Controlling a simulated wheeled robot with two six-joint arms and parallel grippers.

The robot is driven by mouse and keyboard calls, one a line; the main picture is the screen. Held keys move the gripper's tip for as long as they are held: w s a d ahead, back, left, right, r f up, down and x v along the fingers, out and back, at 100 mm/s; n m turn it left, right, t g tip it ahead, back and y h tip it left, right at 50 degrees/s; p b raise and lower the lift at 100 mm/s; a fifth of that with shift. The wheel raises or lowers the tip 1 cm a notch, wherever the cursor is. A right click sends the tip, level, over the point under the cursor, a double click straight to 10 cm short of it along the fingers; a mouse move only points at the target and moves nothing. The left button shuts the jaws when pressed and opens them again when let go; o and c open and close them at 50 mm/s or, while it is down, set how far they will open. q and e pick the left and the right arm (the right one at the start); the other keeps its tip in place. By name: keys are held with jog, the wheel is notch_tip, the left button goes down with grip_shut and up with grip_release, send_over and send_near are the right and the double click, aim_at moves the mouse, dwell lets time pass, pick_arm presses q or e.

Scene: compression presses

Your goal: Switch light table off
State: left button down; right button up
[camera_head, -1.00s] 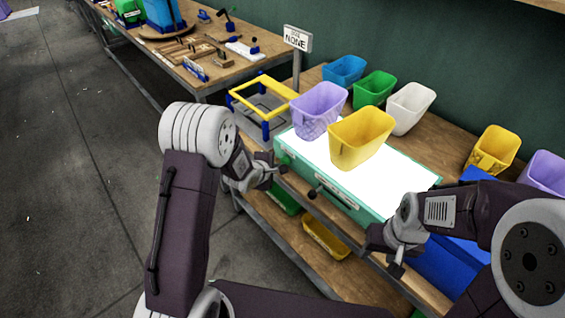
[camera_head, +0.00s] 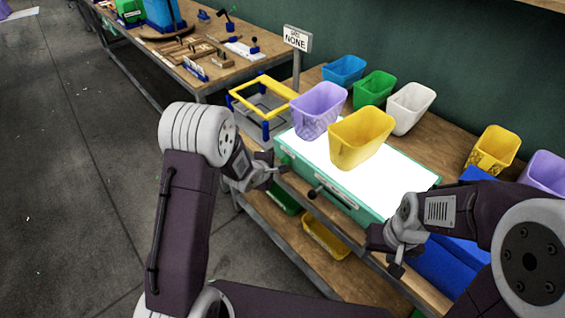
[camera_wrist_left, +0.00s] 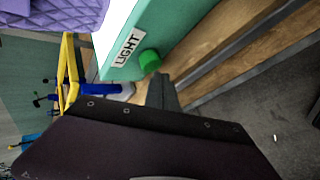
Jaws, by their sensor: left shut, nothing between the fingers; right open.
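The light table (camera_head: 392,178) has a teal frame and a bright white, lit top in the head view. In the left wrist view, its side carries a "LIGHT" label (camera_wrist_left: 127,47) and a round green knob (camera_wrist_left: 149,61). My left gripper (camera_head: 277,171) is shut and empty at the table's left front corner. In the left wrist view, its dark fingers (camera_wrist_left: 160,90) point at the knob and lie close to it; I cannot tell whether they touch. My right gripper (camera_head: 397,262) is open and empty in front of the table's right end.
A purple bin (camera_head: 318,108) and a yellow bin (camera_head: 360,137) stand on the light table. Blue, green and white bins stand behind. A yellow and blue frame (camera_head: 262,100) is to the left. A black-ended handle (camera_head: 313,193) sticks out in front. Open floor lies left.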

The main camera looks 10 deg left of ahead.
dwell(0.5)
pick_arm(q)
jog(key=shift+w+d, duration=0.25)
jog(key=shift+w, duration=0.1)
jog(key=shift+w+d, duration=0.15)
jog(key=shift+w, duration=0.05)
dwell(0.4)
jog(key=shift+s+p, duration=0.1)
jog(key=shift+p, duration=0.25)
jog(key=shift+s+a, duration=0.4)
